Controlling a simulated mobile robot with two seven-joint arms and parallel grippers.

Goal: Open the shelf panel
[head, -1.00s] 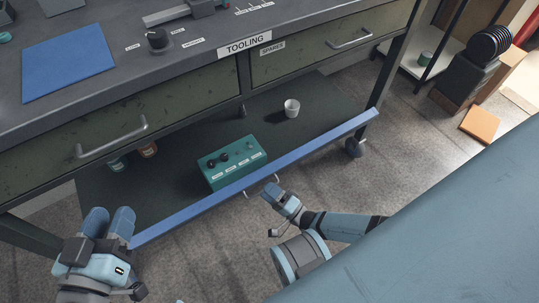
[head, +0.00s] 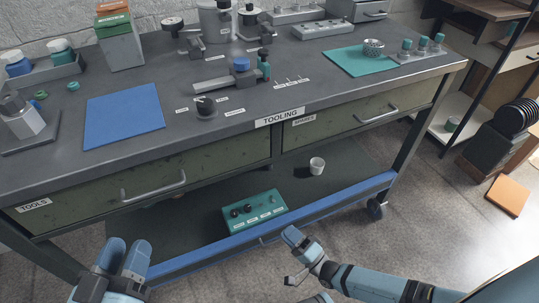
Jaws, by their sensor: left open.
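The long blue shelf panel (head: 338,205) runs along the front edge of the lower shelf (head: 345,165), under the bench. It stands up along that edge, and a small handle (head: 263,240) shows on its front near the middle. My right gripper (head: 291,237) is close to the panel, just right of the handle. Whether its fingers touch the panel or handle, and how far apart they are, is unclear. My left gripper (head: 127,256) is open and empty in front of the panel's left end, and covers part of that end.
A teal control box (head: 255,212) and a white cup (head: 317,166) stand on the lower shelf behind the panel. Two drawers with bar handles (head: 153,188) hang above. The cluttered worktop holds a blue mat (head: 125,120).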

